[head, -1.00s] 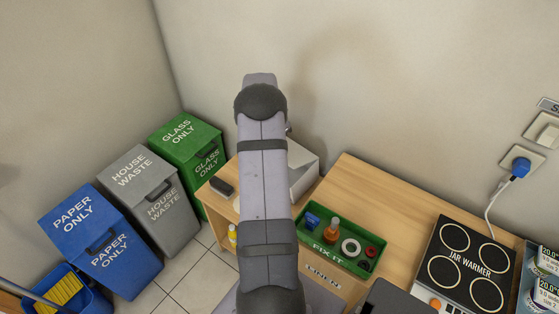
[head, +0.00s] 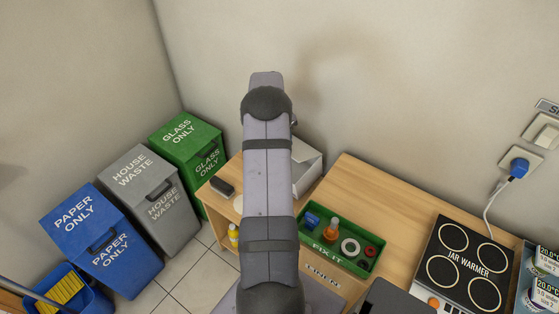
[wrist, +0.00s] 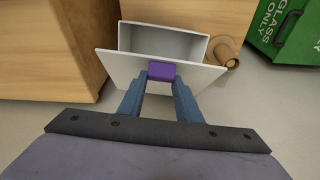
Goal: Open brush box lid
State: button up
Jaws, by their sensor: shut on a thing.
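The brush box (wrist: 165,40) is a white box in the upper middle of the wrist view. Its grey inside shows beyond the lid, and I see no brush in it. The white lid (wrist: 116,68) stands tilted along the near side of the box. A purple handle (wrist: 161,70) sits on the lid. My gripper (wrist: 161,84) has its blue fingers closed on this handle. In the head view the box (head: 308,168) shows partly behind my arm; my gripper is hidden there.
A green FIX IT tray (head: 313,242) and a JAR WARMER (head: 468,262) stand to the right on the wooden top. A dark block (head: 222,187) lies left of my arm. A tan round item (wrist: 228,52) is beside the box. Several bins stand left, including a green one (head: 190,139).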

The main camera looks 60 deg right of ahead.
jog(key=shift+d+r, duration=0.1)
jog(key=shift+s+d+r, duration=0.15)
jog(key=shift+d+r, duration=0.1)
jog(key=shift+d, duration=0.55)
jog(key=o, duration=0.6)
jog(key=shift+r, duration=0.1)
jog(key=shift+r+p, duration=2.65)
jog(key=shift+r, duration=1.25)
